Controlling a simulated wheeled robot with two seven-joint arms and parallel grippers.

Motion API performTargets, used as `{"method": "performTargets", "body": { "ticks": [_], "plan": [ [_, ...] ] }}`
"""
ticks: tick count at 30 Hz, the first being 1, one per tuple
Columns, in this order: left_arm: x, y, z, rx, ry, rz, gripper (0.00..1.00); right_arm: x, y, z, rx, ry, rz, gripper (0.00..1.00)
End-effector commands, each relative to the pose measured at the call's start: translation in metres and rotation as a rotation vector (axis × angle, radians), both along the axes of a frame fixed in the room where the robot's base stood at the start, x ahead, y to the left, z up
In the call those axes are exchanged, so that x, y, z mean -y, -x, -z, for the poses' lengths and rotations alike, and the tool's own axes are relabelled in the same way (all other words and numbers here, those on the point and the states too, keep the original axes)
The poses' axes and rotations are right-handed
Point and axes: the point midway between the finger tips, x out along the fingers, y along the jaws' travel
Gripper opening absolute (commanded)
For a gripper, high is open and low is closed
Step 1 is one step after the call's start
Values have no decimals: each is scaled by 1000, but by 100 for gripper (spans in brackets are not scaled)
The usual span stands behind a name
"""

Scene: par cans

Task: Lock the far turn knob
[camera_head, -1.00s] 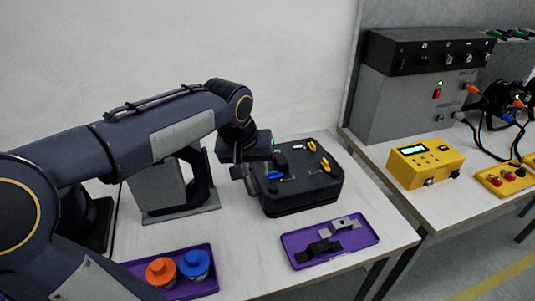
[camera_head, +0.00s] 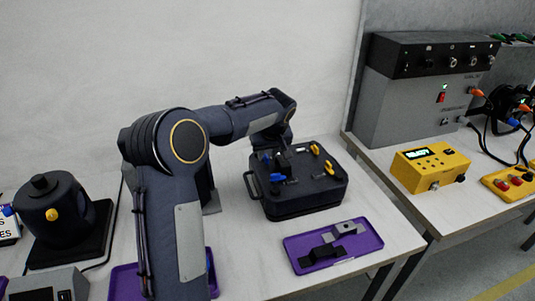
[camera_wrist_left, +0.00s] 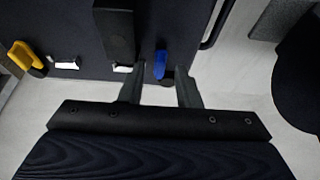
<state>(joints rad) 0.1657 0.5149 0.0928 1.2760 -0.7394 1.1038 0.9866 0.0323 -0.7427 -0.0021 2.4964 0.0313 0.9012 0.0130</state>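A dark box (camera_head: 300,200) lies on the table in the head view, with blue and yellow turn knobs on its top. The near blue knob (camera_head: 278,178) and near yellow knob (camera_head: 328,167) face me. The far yellow knob (camera_head: 314,149) also shows in the left wrist view (camera_wrist_left: 25,55). The far blue knob (camera_wrist_left: 160,64) is upright in the wrist picture, just beyond my left gripper (camera_wrist_left: 160,88), roughly in line with the gap between its fingers. That gripper is open and empty; I cannot tell whether it touches the knob. My right gripper is out of view.
A dark upright block (camera_wrist_left: 115,30) stands close beside the far blue knob. A purple tray (camera_head: 290,250) with dark and grey parts lies in front of the box. A yellow device (camera_head: 430,165) and a grey unit (camera_head: 415,105) stand on the right table.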

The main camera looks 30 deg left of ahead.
Motion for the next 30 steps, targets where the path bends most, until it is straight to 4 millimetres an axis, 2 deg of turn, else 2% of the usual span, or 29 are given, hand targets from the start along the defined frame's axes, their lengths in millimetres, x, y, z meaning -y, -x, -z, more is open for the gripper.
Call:
{"method": "performTargets", "body": {
  "ticks": [4, 11, 18, 30],
  "plan": [
    [-2, -2, 7, 0, 0, 1, 30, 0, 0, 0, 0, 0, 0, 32],
    [-2, -2, 7, 1, 0, 1, 30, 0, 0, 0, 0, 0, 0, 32],
    [-2, -2, 7, 1, 0, 1, 0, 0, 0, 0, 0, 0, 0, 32],
    [-2, -1, 6, 3, 1, 36, 0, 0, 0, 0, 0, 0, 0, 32]
  ]
}}
